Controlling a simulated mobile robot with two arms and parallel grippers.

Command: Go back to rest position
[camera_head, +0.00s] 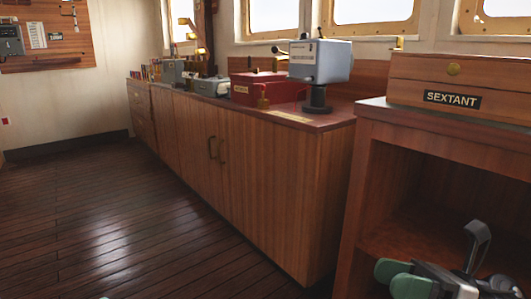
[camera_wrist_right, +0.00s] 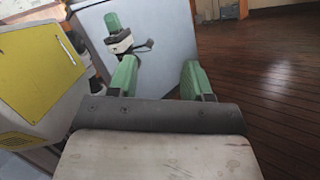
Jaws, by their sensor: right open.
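My right gripper (camera_head: 395,279) shows at the bottom right corner of the head view, low in front of the open shelf, partly cut off by the frame edge. In the right wrist view my right gripper (camera_wrist_right: 160,82) has its two green fingers wide apart with nothing between them. A small green, white and black part shows beyond the fingers in that view; I cannot tell what it is. My left gripper is not clearly in view.
A wooden shelf unit (camera_head: 365,190) bearing a sextant box (camera_head: 470,85) stands close at the right. A long wooden cabinet (camera_head: 265,185) runs along the wall, with a red box (camera_head: 258,88) and a grey device (camera_head: 320,62) on top. The plank floor (camera_head: 110,210) at left is clear.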

